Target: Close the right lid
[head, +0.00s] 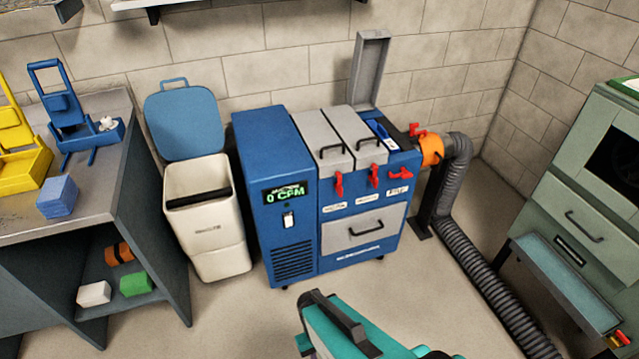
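A blue machine (290,180) stands against the wall with a row of lids on top. Its right lid (370,70) is grey and stands open, upright at the back. Under it, the open right compartment (382,130) shows a blue and white item inside. The left lid (320,135) and the middle lid (355,130) lie shut, each with a dark handle. Red latches (373,176) hang along the front edge. My teal and dark gripper (318,302) is at the bottom centre, in front of the machine and apart from it. Its fingers cannot be made out clearly.
An orange collar (431,149) and a grey duct hose (480,265) are right of the machine. A white bin (205,215) with its blue lid raised stands left. A workbench (100,190) is far left, a green cabinet (575,190) far right. The floor before the machine is clear.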

